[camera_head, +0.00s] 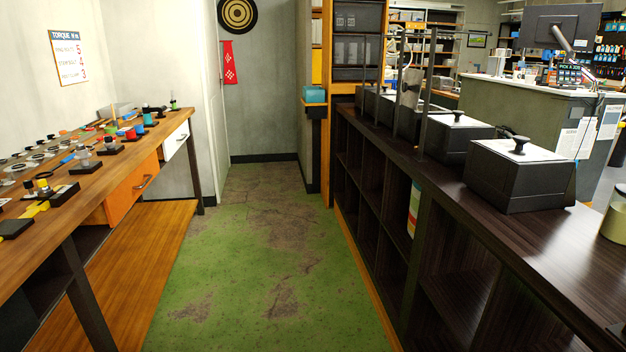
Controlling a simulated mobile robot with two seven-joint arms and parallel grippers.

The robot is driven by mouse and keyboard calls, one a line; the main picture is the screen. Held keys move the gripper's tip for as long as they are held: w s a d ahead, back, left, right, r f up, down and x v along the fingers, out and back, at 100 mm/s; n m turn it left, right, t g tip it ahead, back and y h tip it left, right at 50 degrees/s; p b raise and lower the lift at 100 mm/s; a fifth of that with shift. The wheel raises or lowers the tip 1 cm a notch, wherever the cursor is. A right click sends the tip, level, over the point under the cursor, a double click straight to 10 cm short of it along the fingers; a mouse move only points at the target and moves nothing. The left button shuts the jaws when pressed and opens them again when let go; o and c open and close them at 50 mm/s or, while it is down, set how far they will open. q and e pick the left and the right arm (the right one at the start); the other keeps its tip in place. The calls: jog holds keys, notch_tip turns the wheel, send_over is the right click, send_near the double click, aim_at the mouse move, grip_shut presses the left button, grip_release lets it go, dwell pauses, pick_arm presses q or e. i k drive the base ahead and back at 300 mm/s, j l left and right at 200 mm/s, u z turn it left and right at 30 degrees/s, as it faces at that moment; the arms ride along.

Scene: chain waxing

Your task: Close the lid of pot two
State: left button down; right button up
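Several dark box-shaped pots stand in a row on the dark counter along the right side. The nearest pot (520,185) has a flat lid (518,152) with a black knob, and the lid looks shut. The pot behind it (450,142) also has a knobbed lid (460,122) that looks shut. Farther pots (381,108) are partly hidden behind thin upright posts, and their lids are hard to make out. I see no numbers on the pots, so I cannot tell which one is pot two. Neither of my grippers is in view.
The dark counter (560,265) has open shelves below. A jar (615,215) stands at its right edge. A grey item (409,88) is among the posts. A wooden workbench (75,190) with small parts runs along the left. The green floor (245,270) between is clear.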

aim_at(413, 77)
jog(key=i+z, duration=0.25)
jog(key=i+j+z, duration=0.25)
jog(key=i, duration=0.2)
jog(key=i+j+z, duration=0.15)
jog(key=i+z, duration=0.15)
jog(key=i+j+z, duration=0.3)
jog(key=z, duration=0.15)
jog(key=i+j+z, duration=0.4)
